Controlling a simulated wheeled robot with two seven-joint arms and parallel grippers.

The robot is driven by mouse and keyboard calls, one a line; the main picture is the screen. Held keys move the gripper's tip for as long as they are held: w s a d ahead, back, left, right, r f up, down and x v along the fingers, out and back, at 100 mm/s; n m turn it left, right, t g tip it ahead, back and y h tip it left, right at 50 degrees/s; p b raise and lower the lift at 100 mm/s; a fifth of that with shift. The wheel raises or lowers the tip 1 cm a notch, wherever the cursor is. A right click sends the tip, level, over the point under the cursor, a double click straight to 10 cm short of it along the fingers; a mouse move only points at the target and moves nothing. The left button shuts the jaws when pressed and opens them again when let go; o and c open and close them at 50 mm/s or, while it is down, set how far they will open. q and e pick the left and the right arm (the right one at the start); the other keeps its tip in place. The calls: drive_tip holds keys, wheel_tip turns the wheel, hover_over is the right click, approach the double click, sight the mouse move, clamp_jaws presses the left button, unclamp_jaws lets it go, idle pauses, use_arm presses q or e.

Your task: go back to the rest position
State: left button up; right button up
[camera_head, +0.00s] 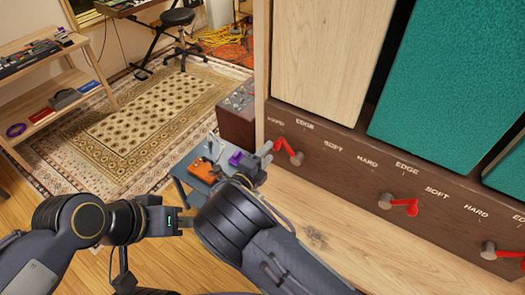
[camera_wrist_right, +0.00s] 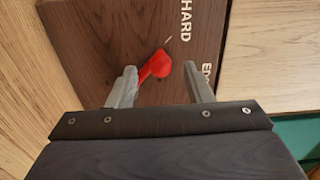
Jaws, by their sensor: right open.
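My right gripper (camera_head: 265,152) is open at the leftmost red lever (camera_head: 288,152) on the brown panel of the amp. In the right wrist view, its two grey fingers (camera_wrist_right: 161,73) stand apart on either side of the red lever (camera_wrist_right: 155,66). The lever is closer to the left finger, and I cannot tell whether they touch. My left arm comes in from the left, and its gripper (camera_head: 186,222) ends beside my right forearm. Its fingers are small and partly hidden, so their opening is unclear.
The brown panel (camera_head: 340,165) carries more red levers, a middle one (camera_head: 398,204) and a right one (camera_head: 502,251), under wood and teal fronts. A wooden ledge (camera_head: 350,240) runs below. A small table (camera_head: 185,170) with orange and purple items stands close left of my right gripper.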

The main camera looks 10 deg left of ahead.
drive_tip(key=shift+s+a, duration=0.15)
drive_tip(key=shift+s, duration=0.35)
use_arm(q)
drive_tip(key=shift+s+a, duration=0.3)
drive_tip(key=shift+s, duration=0.05)
